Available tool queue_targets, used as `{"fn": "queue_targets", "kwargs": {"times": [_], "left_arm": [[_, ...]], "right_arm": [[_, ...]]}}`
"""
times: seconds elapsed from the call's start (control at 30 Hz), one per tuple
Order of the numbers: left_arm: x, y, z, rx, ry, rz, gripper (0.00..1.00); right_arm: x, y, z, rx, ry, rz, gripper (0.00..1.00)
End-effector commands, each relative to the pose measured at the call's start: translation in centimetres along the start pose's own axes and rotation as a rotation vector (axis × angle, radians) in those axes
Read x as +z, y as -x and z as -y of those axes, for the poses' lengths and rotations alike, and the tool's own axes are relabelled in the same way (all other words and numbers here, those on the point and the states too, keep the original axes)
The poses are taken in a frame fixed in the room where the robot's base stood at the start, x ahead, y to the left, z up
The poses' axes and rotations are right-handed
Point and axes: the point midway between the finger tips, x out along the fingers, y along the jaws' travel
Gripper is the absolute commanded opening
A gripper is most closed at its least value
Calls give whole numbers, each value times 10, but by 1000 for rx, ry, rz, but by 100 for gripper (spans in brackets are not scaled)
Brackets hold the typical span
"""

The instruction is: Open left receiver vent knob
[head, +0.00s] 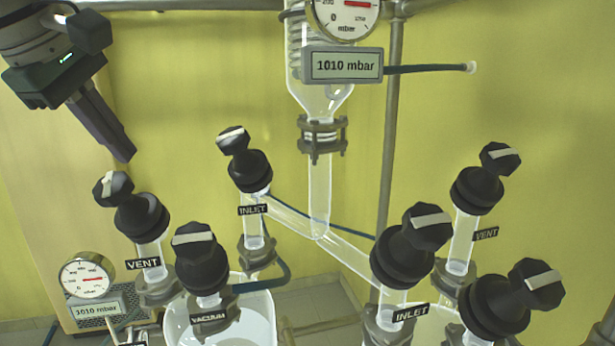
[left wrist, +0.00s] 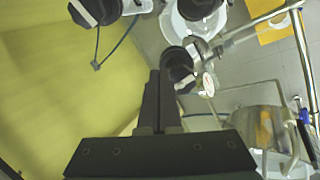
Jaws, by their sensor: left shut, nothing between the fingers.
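The left receiver's vent knob (head: 113,188) is black with a white pointer stripe. It sits tilted on a black valve body above the left "VENT" label (head: 142,264). My left gripper (head: 124,156) is shut and empty. Its fingers point down and right, and their tips are just above the vent knob in the head view; I see no clear contact. In the left wrist view the shut fingers (left wrist: 157,76) end beside a black valve (left wrist: 177,65), probably the vent one, partly hidden by them. My right gripper is not in view.
Close by stand the "VACUUM" knob (head: 195,241) and the left "INLET" knob (head: 233,140). A round gauge (head: 88,275) is below left of the vent. More black knobs stand at right, one over the right "VENT" label (head: 486,233).

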Motion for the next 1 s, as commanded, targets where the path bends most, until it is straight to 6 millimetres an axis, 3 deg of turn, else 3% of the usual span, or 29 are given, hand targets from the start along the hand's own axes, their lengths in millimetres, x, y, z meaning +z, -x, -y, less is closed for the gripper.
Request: {"fn": "queue_targets", "kwargs": {"times": [0.3,0.63,0.77,1.0], "left_arm": [[-1,29,4,0,1,-1,0],[0,34,2,0,5,0,0],[2,40,3,-6,100,3,0],[4,47,14,-6,432,3,0]], "right_arm": [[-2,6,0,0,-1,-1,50],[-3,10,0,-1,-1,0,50],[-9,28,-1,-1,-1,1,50],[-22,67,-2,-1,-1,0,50]]}}
